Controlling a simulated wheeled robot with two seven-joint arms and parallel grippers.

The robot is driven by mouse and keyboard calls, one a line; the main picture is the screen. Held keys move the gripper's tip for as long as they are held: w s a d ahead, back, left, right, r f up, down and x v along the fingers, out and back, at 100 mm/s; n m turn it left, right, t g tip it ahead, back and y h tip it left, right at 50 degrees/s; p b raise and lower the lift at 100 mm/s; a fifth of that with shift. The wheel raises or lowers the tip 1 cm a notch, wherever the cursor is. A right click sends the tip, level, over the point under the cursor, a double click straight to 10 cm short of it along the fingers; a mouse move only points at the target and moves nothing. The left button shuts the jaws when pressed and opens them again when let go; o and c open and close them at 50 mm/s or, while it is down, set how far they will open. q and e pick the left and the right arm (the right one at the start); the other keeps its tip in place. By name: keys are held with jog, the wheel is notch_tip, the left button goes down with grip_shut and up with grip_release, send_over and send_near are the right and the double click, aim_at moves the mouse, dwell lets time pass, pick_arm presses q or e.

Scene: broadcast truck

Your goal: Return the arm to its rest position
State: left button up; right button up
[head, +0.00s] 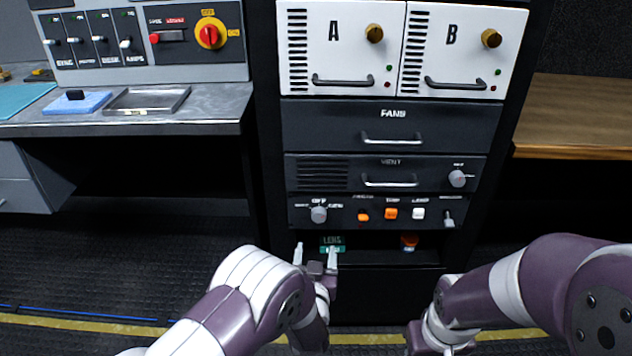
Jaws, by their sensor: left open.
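My left gripper (316,256) is in front of the lower part of the rack, just below the switch panel. Its two fingers point up and stand apart, with nothing seen between them. A green label reading LENS (332,240) shows right behind the fingers. My left arm (245,290) comes in from the bottom left and is bent. My right arm (530,285) comes in from the right edge. Its wrist is at the bottom of the view, and its fingers are out of the picture.
The rack has white units A (337,50) and B (458,50), drawers FANS (330,125) and VENT (420,165), and a switch panel (340,210). A grey desk (215,105) stands left with a metal tray (148,100). A wooden table (585,115) stands right.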

pick_arm(q)
jog(key=s+f+m+g+h, duration=0.1)
jog(key=s+f+g, duration=0.9)
jog(key=s+a+r+n+g+y, duration=0.1)
jog(key=s+a+r+g, duration=0.2)
jog(key=s+a+r, duration=0.45)
jog(key=s+a+r+n+g+y, duration=0.1)
jog(key=s+a+r+g, duration=0.3)
jog(key=s+a, duration=0.55)
notch_tip(320, 180, up, 33)
jog(key=w+a+t+p, duration=0.1)
jog(key=p, duration=3)
jog(key=shift+w+r+p, duration=0.15)
jog(key=shift+p, duration=0.2)
